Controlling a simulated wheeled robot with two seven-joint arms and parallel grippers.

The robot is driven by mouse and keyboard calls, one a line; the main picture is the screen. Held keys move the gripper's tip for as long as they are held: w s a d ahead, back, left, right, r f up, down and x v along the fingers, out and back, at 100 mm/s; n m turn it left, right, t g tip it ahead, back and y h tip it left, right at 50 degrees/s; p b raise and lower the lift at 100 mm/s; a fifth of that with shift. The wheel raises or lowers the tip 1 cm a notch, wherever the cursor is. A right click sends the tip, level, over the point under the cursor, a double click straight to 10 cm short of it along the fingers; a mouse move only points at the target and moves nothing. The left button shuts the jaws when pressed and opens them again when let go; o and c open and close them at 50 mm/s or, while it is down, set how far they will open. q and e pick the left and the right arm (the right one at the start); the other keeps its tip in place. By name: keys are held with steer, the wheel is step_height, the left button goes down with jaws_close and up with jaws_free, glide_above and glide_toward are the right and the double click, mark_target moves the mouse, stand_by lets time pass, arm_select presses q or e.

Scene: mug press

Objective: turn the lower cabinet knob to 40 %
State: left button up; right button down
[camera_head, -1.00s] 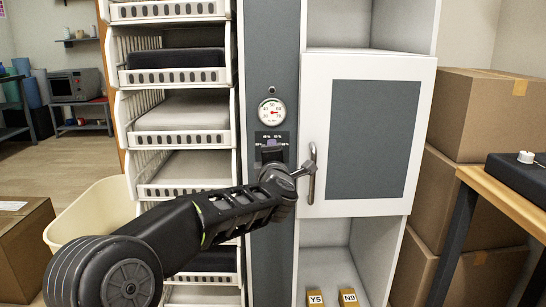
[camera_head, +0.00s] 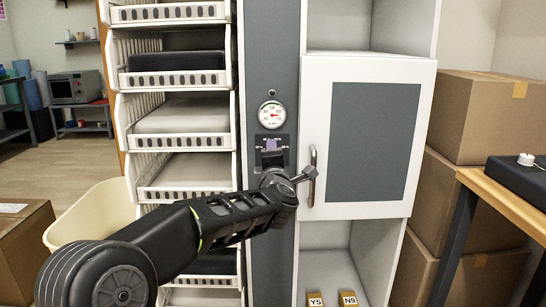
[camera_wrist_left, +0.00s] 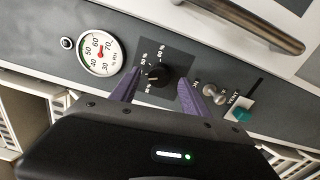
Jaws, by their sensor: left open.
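The black knob (camera_wrist_left: 155,77) sits on a dark plate with white percent marks, in the left wrist view. Its pointer setting is too small to read surely. My left gripper (camera_wrist_left: 159,72) is open, with one purple finger on each side of the knob; I cannot tell whether they touch it. In the head view my left gripper (camera_head: 271,148) is in front of the grey panel and hides most of the knob and its plate. A round dial gauge (camera_head: 272,115) with a red needle is just above; it also shows in the left wrist view (camera_wrist_left: 100,53). My right gripper is not in view.
A metal toggle switch (camera_wrist_left: 213,93) and a green vent button (camera_wrist_left: 241,112) are beside the knob plate. The cabinet door (camera_head: 372,140) with its handle (camera_head: 312,176) is close to the right of my wrist. White bins (camera_head: 183,170) stand to the left.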

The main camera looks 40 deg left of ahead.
arm_select(q)
steer(key=v, duration=0.6)
steer(key=shift+s+d+p, duration=0.25)
steer(key=shift+s+p, duration=0.05)
steer(key=shift+p, duration=0.15)
